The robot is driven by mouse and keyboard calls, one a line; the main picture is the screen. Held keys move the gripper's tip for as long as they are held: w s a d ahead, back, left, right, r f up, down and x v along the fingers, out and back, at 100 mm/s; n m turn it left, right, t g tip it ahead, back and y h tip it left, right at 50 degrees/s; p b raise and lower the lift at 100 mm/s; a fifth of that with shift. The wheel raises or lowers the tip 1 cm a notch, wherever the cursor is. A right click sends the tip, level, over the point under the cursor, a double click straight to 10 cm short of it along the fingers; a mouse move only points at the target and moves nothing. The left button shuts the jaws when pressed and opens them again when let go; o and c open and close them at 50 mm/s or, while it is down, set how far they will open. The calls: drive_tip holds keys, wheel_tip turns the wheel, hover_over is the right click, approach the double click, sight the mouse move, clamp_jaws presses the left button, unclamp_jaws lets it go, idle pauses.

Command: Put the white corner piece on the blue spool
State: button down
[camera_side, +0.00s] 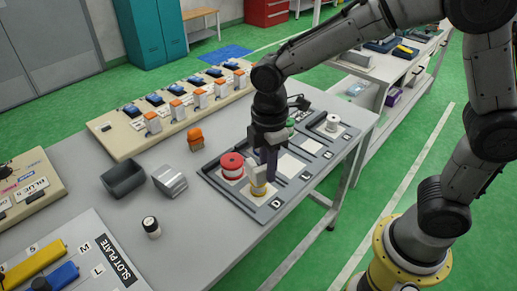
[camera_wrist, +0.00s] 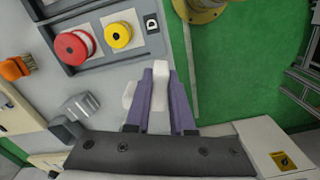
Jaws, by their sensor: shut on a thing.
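My gripper (camera_side: 270,162) is shut on the white corner piece (camera_side: 257,173), held above the front of the grey tray (camera_side: 215,182). In the wrist view, the piece (camera_wrist: 160,88) stands between the purple fingers, with part of it sticking out on the left. In the side view it overlaps the top of a yellow spool (camera_side: 259,189); I cannot tell whether they touch. The wrist view shows the yellow spool (camera_wrist: 118,35) up and left of the fingertips, beside the D label. I cannot make out a blue spool in either view.
A red spool (camera_side: 231,162) sits beside the yellow one. A green spool (camera_side: 290,122) shows partly behind my gripper; a white spool (camera_side: 333,121) stands at the tray's far end. A dark bin (camera_side: 123,179), grey block (camera_side: 170,182) and small jar (camera_side: 151,227) stand left of the tray.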

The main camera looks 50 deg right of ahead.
drive_tip(key=w+d+r+m, duration=0.1)
drive_tip(key=d+r+m, duration=0.15)
drive_tip(key=d, duration=0.55)
drive_tip(key=w+d+r+m, duration=0.1)
drive_tip(key=d+r+m, duration=0.15)
drive_tip(key=d, duration=0.55)
drive_tip(key=w+f, duration=0.3)
drive_tip(key=w, duration=0.1)
drive_tip(key=w+d+f, duration=0.1)
drive_tip(key=w+f, duration=0.2)
drive_tip(key=w, duration=0.2)
drive_tip(key=w+d+f, duration=0.1)
drive_tip(key=w+f, duration=0.3)
drive_tip(key=shift+w, duration=0.2)
drive_tip(key=shift+w+f, duration=0.3)
drive_tip(key=shift+f, duration=1.55)
drive_tip(key=shift+f, duration=0.15)
drive_tip(key=c, duration=0.8)
unclamp_jaws()
